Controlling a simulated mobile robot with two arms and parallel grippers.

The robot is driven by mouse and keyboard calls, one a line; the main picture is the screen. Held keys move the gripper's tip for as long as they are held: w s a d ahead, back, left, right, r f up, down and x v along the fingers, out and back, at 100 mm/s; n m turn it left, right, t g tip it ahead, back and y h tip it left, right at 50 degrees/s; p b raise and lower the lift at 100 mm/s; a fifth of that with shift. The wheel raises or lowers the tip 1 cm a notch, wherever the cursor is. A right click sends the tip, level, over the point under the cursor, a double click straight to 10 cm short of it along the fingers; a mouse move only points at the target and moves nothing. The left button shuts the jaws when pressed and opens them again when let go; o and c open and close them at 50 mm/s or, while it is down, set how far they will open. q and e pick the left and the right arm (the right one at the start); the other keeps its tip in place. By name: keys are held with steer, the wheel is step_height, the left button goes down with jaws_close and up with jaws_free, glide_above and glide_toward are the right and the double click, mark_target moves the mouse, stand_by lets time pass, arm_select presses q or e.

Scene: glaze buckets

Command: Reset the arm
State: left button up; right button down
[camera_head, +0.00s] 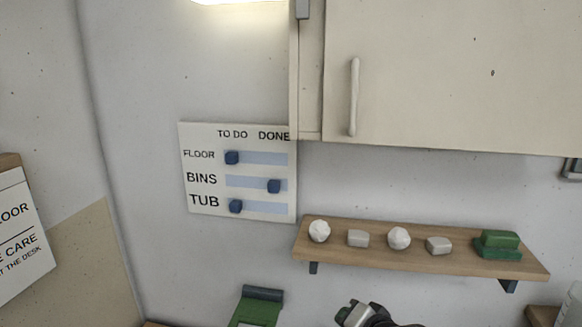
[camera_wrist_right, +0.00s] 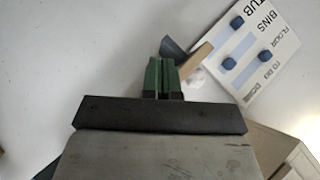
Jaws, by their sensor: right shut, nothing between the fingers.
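My right gripper (camera_head: 364,314) shows only in part at the bottom edge of the head view, right of centre and below the shelf; its fingertips are not clear there. In the right wrist view its green fingers (camera_wrist_right: 164,78) are together, with nothing between them, in front of the dark gripper body. The slider board (camera_head: 238,170) hangs on the wall, up and left of this gripper in the head view. It also shows in the right wrist view (camera_wrist_right: 288,45), turned over and tilted. My left gripper is not in view.
A wooden shelf (camera_head: 425,258) carries white and grey lumps and a green block (camera_head: 499,243). A cream cupboard (camera_head: 440,80) hangs above. A green thing with a dark top (camera_head: 255,308) is at the bottom edge. A printed sign (camera_head: 20,240) is at the left.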

steer(key=s+d+f+n+g+h, duration=0.2)
steer(key=s+d+f+n+g, duration=0.15)
steer(key=s, duration=0.65)
steer(key=s+d+f+n+g+h, duration=0.1)
steer(key=s+d+f+n+g, duration=0.3)
steer(key=s, duration=0.6)
steer(key=s+d+f+n+h, duration=0.1)
steer(key=s+d+f+h, duration=0.1)
steer(key=s+f, duration=0.65)
step_height(320, 180, down, 24)
steer(key=s+g+b, duration=0.2)
steer(key=s+d+f+b, duration=0.2)
steer(key=s+f, duration=1.4)
steer(key=f, duration=0.3)
steer(key=shift+s+d+f+g, duration=0.15)
steer(key=shift+s+d+g, duration=0.2)
steer(key=shift+s+d, duration=0.05)
steer(key=shift+n, duration=0.25)
